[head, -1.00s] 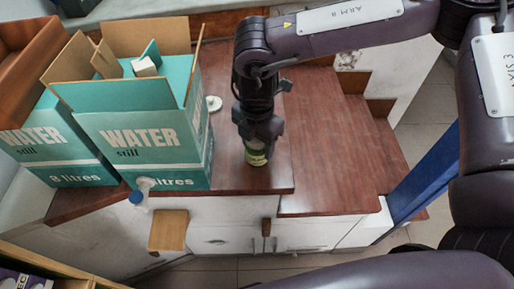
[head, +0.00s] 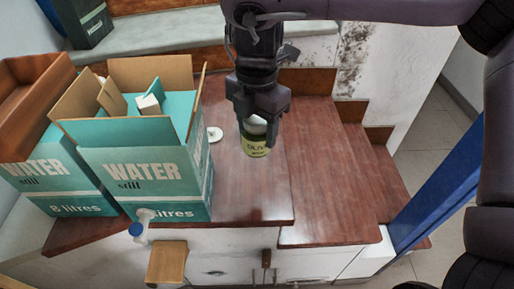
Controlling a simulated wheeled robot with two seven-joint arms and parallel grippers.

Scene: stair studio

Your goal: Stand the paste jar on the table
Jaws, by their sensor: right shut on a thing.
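The paste jar (head: 257,144) is a small green jar with a pale top and a label with dark letters reading "OLIV". It is upright in the head view, above the brown wooden table top (head: 240,190). My right gripper (head: 259,112) comes down from above and is shut on the jar's upper part, its fingers hiding some of the top. I cannot tell for sure whether the jar's base touches the wood. My left gripper is not in view.
A small white disc (head: 214,134) lies between box and jar. Wooden steps (head: 330,170) lie to the right, beside a blue post (head: 436,190). The wood in front is clear.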

